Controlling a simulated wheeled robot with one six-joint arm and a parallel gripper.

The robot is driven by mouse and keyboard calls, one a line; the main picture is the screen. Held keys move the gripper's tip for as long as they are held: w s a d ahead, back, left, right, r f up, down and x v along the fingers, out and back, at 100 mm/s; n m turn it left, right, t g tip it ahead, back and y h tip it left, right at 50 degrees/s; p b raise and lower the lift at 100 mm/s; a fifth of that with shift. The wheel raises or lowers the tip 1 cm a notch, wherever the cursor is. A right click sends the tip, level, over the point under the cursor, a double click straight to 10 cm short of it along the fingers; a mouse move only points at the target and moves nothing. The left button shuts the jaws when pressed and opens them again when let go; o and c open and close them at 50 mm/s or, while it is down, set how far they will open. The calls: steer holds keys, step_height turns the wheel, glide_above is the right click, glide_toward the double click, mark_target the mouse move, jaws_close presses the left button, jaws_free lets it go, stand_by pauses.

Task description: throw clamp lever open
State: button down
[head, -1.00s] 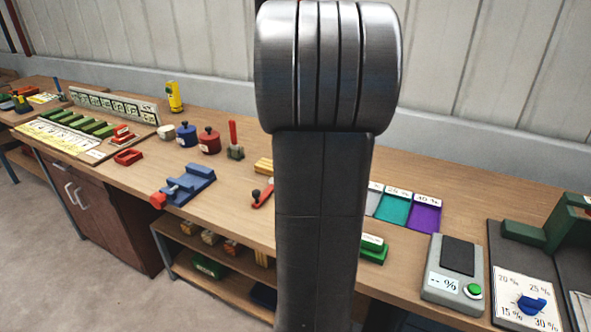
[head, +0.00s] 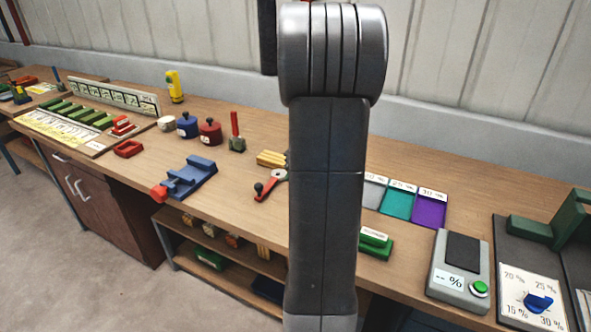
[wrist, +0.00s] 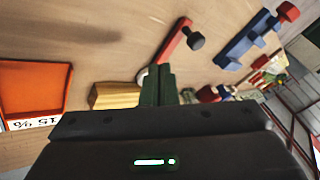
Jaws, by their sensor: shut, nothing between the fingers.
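A red lever (head: 271,186) with a black ball knob, which looks like the clamp lever, lies low over the bench beside a yellow block (head: 270,158). A pale pivot end shows near my arm. In the wrist view the red lever (wrist: 171,49) runs up to its dark knob, just beyond my fingers, and the yellow block (wrist: 115,95) is left of them. My gripper (wrist: 164,70) is shut with nothing held, its tips close to the lever's pivot end. I cannot tell if they touch. My arm hides the gripper in the head view.
A blue vise-like fixture (head: 186,182) with a red knob sits left of the lever. A red upright handle (head: 235,125) on a dark base stands behind. Coloured trays (head: 397,200) and a grey display box (head: 460,270) are right of my arm. Bare bench lies around the lever.

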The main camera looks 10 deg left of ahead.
steer(key=x, duration=0.5)
steer(key=shift+a, duration=0.1)
steer(key=a, duration=0.1)
steer(key=a+p, duration=0.1)
steer(key=a, duration=0.1)
steer(key=shift+s+a+p, duration=0.15)
steer(key=shift+s+p, duration=0.15)
steer(key=shift+s, duration=0.05)
steer(key=shift+a+f, duration=0.1)
steer(key=shift+a, duration=0.2)
